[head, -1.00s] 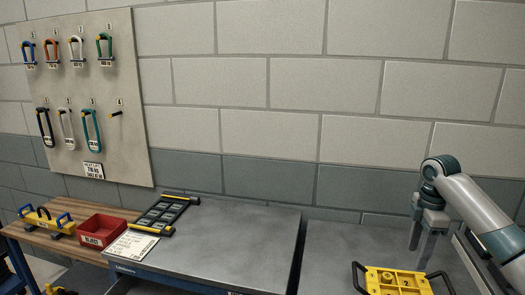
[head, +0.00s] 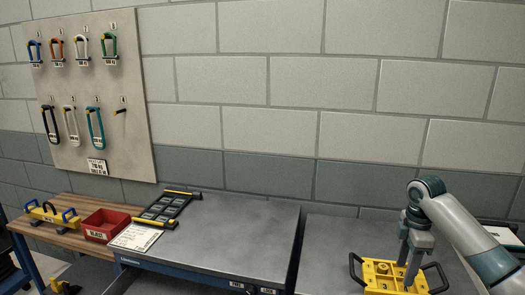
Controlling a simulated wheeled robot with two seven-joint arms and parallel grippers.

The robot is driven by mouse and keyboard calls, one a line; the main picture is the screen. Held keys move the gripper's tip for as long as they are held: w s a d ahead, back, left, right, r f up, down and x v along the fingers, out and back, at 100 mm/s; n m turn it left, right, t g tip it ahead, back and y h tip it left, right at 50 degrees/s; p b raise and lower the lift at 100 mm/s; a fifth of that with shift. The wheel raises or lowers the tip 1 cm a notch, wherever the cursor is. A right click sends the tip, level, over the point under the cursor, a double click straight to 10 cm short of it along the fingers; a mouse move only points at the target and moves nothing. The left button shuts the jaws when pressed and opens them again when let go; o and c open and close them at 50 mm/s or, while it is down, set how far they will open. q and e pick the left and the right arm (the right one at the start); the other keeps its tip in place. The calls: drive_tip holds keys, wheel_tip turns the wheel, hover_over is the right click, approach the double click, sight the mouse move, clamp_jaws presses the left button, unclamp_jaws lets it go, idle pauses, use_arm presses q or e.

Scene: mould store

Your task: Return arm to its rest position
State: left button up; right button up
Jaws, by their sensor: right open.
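My right arm comes in from the right edge in the head view. Its gripper (head: 409,272) points down with its two fingers apart and nothing visible between them. The fingers overlap the right part of a yellow block with black side handles (head: 381,273) on the right-hand grey bench (head: 325,255). I cannot tell whether they touch the block or are just above or behind it. My left gripper is not in view.
A left bench (head: 235,235) holds a black rack with yellow ends (head: 166,207) and a white sheet (head: 136,237). A red bin (head: 105,224) and a yellow tool with blue handles (head: 50,215) stand further left. A pegboard (head: 125,90) holds coloured loops. The left bench's middle is clear.

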drive_tip(key=s+a+f+m+t+y, duration=0.1)
drive_tip(key=s+a+f+m, duration=0.1)
drive_tip(key=s+a+f, duration=0.8)
drive_tip(key=s+a+f+m+t, duration=0.1)
drive_tip(key=s+a+f+m, duration=0.1)
drive_tip(key=s+a+f, duration=0.8)
drive_tip(key=s+f+m, duration=0.4)
drive_tip(key=s+f, duration=0.2)
drive_tip(key=s, duration=0.4)
drive_tip(key=s+d+r+m+t, duration=0.25)
drive_tip(key=s+m, duration=0.35)
drive_tip(key=s, duration=0.7)
wheel_tip(320, 180, down, 32)
drive_tip(key=s+r+g+b, duration=0.1)
drive_tip(key=g+b, duration=0.1)
drive_tip(key=s+d+f+b, duration=0.1)
drive_tip(key=s+d+f, duration=0.1)
drive_tip(key=s+f, duration=0.6)
drive_tip(key=s+d+f+g, duration=0.1)
drive_tip(key=s+f, duration=0.8)
drive_tip(key=f, duration=0.1)
drive_tip(key=shift+s+d+f+h+b, duration=0.2)
drive_tip(key=shift+s+d+h+b, duration=0.1)
drive_tip(key=shift+d+h+b, duration=0.1)
